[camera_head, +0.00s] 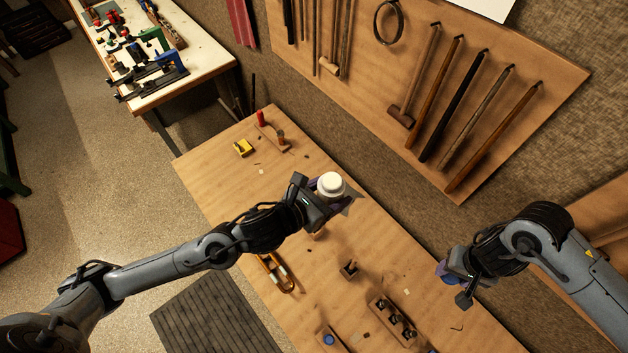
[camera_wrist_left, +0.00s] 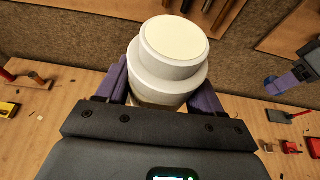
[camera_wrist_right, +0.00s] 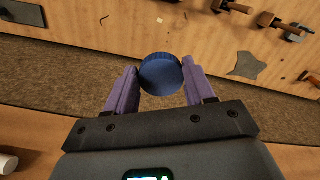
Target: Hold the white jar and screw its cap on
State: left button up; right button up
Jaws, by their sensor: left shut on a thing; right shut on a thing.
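The white jar (camera_head: 331,184) is held above the workbench by my left gripper (camera_head: 328,196). In the left wrist view the jar (camera_wrist_left: 165,75) sits between the purple fingers, slightly tilted in the picture, with a narrower round white top and no blue piece on it. My right gripper (camera_head: 447,277) is shut on a round blue cap, apart from the jar, off to its right. The cap (camera_wrist_right: 161,73) shows between the purple fingertips in the right wrist view, its ribbed side and flat face visible. The jar's lower part is hidden by the left gripper.
The wooden workbench (camera_head: 215,158) carries a yellow box (camera_head: 243,148), an orange tool (camera_head: 274,272), a small dark-topped block (camera_head: 349,268) and a wooden rack (camera_head: 393,320). A pegboard with hammers (camera_head: 455,110) stands behind. The space between the two grippers is clear.

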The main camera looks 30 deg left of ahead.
pick_arm(q)
jog(key=s+d+r+m+g+h, duration=0.1)
jog(key=d+r+m+g+h, duration=0.1)
jog(key=d, duration=0.4)
jog(key=shift+s+d+m+h, duration=0.2)
jog(key=shift+d+m+h, duration=0.2)
jog(key=shift+m+h, duration=0.3)
jog(key=shift+r, duration=0.1)
pick_arm(e)
jog(key=a+r+n, duration=0.1)
jog(key=a+r, duration=2.4)
jog(key=a, duration=0.1)
jog(key=shift+a+r+n, duration=0.15)
jog(key=shift+r+n, duration=0.1)
jog(key=shift+n, duration=0.15)
jog(key=shift+w, duration=0.1)
jog(key=shift+f, duration=2.05)
